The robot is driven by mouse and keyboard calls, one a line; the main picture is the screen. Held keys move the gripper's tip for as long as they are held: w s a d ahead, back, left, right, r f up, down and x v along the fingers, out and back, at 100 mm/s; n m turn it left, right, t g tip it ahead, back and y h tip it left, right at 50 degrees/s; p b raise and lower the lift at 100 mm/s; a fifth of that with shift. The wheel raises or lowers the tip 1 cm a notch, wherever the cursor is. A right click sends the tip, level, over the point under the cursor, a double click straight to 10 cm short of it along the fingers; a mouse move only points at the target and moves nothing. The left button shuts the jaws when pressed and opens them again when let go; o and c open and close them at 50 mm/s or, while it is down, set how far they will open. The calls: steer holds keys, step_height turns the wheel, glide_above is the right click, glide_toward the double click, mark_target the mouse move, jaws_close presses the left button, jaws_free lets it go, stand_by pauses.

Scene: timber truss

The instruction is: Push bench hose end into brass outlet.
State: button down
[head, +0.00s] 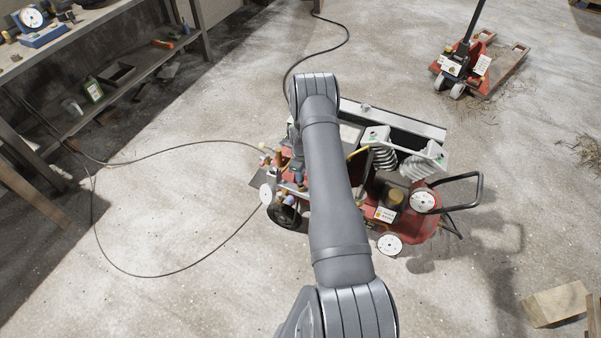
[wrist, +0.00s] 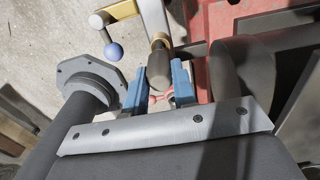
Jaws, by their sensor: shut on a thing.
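In the wrist view my gripper (wrist: 159,80) has two blue fingers, one on each side of a dark cylinder, the hose end (wrist: 158,70). The gripper is shut on it. I cannot tell whether the two touch or how deep one sits in the other. A small red piece shows between the fingers lower down. In the head view my gripper (head: 297,172) is at the left end of the red compressor (head: 410,222), mostly hidden by my arm.
A lever with a blue ball knob (wrist: 113,51) stands left of the fitting. A grey flanged part (wrist: 88,78) is close to the left finger. A thin black hose (head: 160,276) loops over the floor. A workbench (head: 75,45) and a red pallet truck (head: 482,68) stand farther off.

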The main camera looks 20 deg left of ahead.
steer(key=shift+f, duration=0.25)
steer(key=shift+f, duration=1.4)
steer(key=c, duration=1.1)
jaws_free()
steer(key=shift+r, duration=0.15)
step_height(320, 180, up, 17)
step_height(320, 180, down, 17)
steer(key=shift+f, duration=0.15)
